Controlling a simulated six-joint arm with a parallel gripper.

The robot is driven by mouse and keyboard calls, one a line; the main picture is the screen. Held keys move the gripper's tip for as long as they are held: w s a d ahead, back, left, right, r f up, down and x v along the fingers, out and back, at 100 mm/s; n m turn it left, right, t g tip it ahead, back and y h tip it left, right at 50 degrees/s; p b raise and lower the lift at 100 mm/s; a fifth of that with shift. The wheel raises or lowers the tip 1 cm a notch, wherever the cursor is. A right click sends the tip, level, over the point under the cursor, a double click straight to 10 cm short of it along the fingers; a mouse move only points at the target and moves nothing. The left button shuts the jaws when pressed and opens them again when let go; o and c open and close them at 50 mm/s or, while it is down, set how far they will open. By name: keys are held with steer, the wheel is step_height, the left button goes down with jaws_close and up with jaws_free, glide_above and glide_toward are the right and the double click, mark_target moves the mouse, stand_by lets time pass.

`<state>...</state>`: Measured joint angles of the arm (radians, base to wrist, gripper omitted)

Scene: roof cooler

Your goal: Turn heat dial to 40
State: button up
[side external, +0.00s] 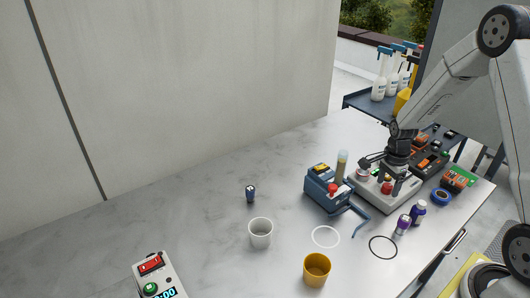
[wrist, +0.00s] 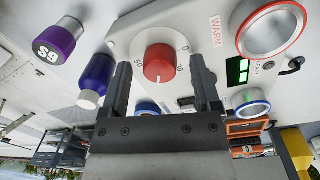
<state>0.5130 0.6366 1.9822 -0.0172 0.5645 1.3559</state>
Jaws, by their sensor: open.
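The red heat dial (wrist: 158,60) sits on a pale scale disc (wrist: 177,44) on a white appliance (wrist: 125,32). Numbers 50 and 10 show on the scale; the rest are hard to read. A small mark shows near the dial's lower edge in the wrist view. My gripper (wrist: 160,64) is open, with its fingertips on either side of the dial in the picture; I cannot tell if they touch it. In the side view my gripper (side external: 389,185) is over the appliance (side external: 372,201), and the red dial (side external: 387,188) shows between the fingers.
Ringed round parts (wrist: 270,28) and a green display (wrist: 238,72) sit beside the dial. Purple (side external: 402,224) and blue (side external: 418,211) bottles stand close by. A blue device (side external: 322,190), white cup (side external: 260,233) and yellow cup (side external: 316,270) stand left. The table's left is mostly clear.

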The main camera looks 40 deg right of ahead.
mark_target(385, 186)
steer(key=shift+r, duration=0.1)
steer(key=shift+w+r, duration=0.15)
steer(key=shift+r, duration=3.65)
steer(key=shift+a+n, duration=0.4)
steer(key=shift+a, duration=0.15)
steer(key=s+a+r+n+t, duration=0.1)
steer(key=s+a+n, duration=0.2)
steer(key=a+n, duration=0.6)
steer(key=s+a+n+t, duration=0.2)
steer(key=s+a+n, duration=0.2)
steer(key=a+n, duration=0.5)
steer(key=shift+a+r+n, duration=0.35)
steer(key=shift+n, duration=0.85)
steer(key=shift+c, duration=0.2)
